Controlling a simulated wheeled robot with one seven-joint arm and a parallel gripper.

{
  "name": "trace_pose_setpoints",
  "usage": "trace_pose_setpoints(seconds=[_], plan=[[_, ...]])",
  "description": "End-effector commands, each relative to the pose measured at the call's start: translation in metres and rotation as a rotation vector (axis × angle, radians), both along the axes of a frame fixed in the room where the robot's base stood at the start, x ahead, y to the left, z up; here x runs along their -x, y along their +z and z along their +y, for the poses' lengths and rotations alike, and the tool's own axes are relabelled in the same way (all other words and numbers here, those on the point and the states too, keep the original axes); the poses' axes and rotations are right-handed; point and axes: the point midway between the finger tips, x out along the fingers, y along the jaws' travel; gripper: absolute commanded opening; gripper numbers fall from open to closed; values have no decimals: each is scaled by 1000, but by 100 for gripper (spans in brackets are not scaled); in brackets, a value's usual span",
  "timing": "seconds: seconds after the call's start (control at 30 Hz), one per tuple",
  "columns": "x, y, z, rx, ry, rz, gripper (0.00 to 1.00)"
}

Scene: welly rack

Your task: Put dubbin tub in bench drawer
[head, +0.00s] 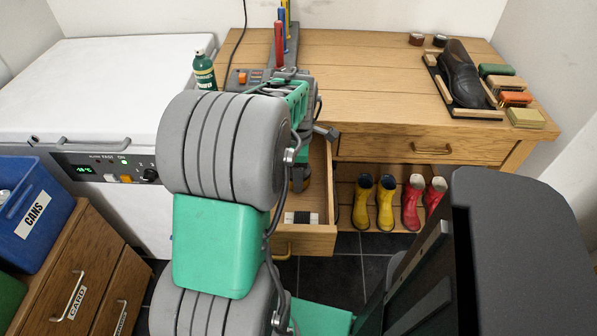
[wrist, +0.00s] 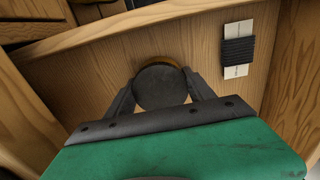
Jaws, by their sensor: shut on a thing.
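The dubbin tub (wrist: 163,87) is a round tin with a dark top and a thin yellow-brown edge in the wrist view. My gripper (wrist: 160,95) is shut on it, with one dark finger on each side. The bench drawer (head: 308,244) is pulled open below the bench top. In the wrist view the tub is over the wooden drawer floor (wrist: 100,72), within its walls. I cannot tell whether it touches the floor. In the head view my arm hides much of the drawer and most of the gripper.
A pale card with a black band (wrist: 238,52) lies in the drawer, right of the tub. Yellow wellies (head: 375,203) and red wellies (head: 422,203) stand on the shelf beside the drawer. A dark shoe (head: 466,75), brushes and two small tins (head: 416,39) are on the bench.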

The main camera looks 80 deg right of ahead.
Motion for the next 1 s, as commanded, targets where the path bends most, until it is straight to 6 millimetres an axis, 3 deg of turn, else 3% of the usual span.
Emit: trace_pose_setpoints(seconds=[0.4, 0.43, 0.73, 1.0], plan=[[0, -9, 0, 0, 0, 0, 9], [0, -8, 0, 1, 0, 0, 64], [0, -8, 0, 0, 0, 0, 87], [0, -6, 0, 0, 0, 0, 87]])
